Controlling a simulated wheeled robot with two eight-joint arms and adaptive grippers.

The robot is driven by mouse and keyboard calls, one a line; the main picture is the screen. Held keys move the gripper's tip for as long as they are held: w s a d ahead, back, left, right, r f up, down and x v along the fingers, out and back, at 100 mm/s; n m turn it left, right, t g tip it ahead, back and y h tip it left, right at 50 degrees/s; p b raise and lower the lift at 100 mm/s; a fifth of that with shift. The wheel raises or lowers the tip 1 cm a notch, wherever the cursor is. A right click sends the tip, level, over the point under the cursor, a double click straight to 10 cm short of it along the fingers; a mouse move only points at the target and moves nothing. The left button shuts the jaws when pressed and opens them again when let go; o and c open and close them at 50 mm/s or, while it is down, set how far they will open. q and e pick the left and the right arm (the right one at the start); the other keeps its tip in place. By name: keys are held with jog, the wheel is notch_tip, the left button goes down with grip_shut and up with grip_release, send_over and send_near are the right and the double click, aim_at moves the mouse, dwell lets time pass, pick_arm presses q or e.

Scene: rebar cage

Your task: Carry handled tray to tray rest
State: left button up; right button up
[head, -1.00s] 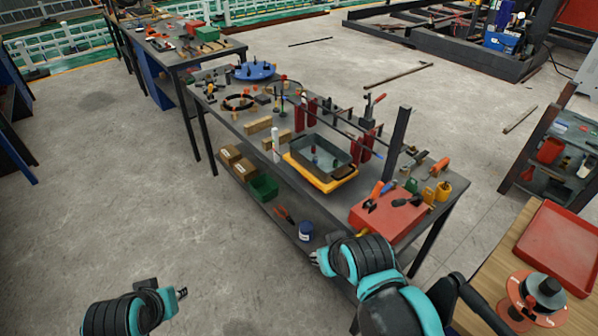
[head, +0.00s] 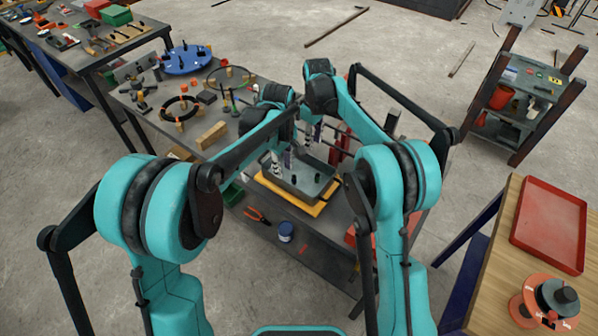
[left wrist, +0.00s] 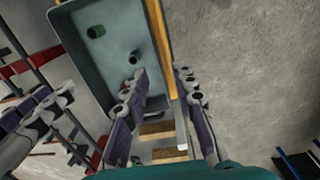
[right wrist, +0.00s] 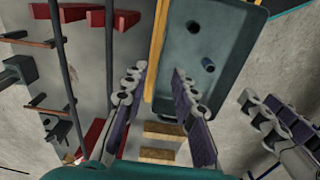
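The handled tray (head: 322,183) is a dark grey-green rectangular tray with small upright cylinders in it. It sits on a yellow base (head: 276,190) on the metal workbench; I cannot tell whether this base is the tray rest. My left gripper (head: 276,165) is over the tray's left end; in the left wrist view its fingers (left wrist: 162,78) are apart near the tray wall (left wrist: 105,65). My right gripper (head: 314,138) is at the tray's far side; its fingers (right wrist: 159,75) are apart near the tray wall (right wrist: 215,75). The handles are mostly hidden.
A wooden table (head: 490,240) with a red tray (head: 550,222) stands at the right. Wooden blocks (head: 212,135), a black cable ring (head: 181,108) and a blue disc (head: 187,60) lie on the workbench. A blue can (head: 286,231) and pliers (head: 256,215) are on its lower shelf.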

aim_at(310, 156)
jog(key=shift+w+a+f, duration=0.3)
jog(key=shift+a+f, duration=0.1)
jog(key=shift+f, duration=0.25)
pick_arm(q)
jog(key=shift+w+d+f, duration=0.2)
jog(key=shift+d+f, duration=0.05)
jog(key=shift+f, duration=0.15)
